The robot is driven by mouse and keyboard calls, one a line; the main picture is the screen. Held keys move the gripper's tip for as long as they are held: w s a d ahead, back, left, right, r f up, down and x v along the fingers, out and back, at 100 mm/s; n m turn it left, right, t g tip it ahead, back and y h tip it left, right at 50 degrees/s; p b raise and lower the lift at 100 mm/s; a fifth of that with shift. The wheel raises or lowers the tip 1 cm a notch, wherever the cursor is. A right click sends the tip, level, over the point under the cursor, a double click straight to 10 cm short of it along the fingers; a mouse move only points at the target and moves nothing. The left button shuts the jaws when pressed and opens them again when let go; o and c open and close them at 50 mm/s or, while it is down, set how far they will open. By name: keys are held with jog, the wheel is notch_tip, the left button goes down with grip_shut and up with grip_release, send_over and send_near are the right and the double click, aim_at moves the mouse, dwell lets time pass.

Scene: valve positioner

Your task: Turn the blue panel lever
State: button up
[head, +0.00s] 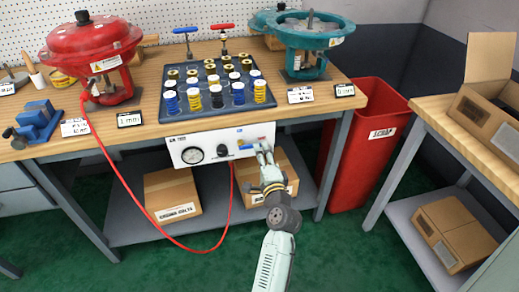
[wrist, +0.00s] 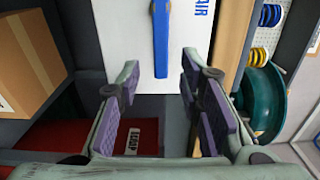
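The blue panel lever (wrist: 161,45) shows in the wrist view as a long bar on a white panel (wrist: 118,30) with blue "AIR" lettering. In the head view the lever (head: 246,147) is a small blue bar on the right part of the white panel (head: 207,138), under the bench's front edge. My gripper (head: 262,149) is at the panel's right end, close to the lever. In the wrist view my gripper (wrist: 158,85) is open, with purple pads apart and nothing between them. The lever's free end lies just ahead of the gap between the fingertips.
The panel also carries a round gauge (head: 192,155) and a dark knob (head: 221,151). A red hose (head: 139,205) loops below. Cardboard boxes (head: 171,194) stand on the lower shelf. A red bin (head: 366,140) is to the right. Green floor (head: 330,245) is clear in front.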

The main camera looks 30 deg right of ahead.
jog(key=v, duration=0.8)
jog(key=shift+s, duration=0.4)
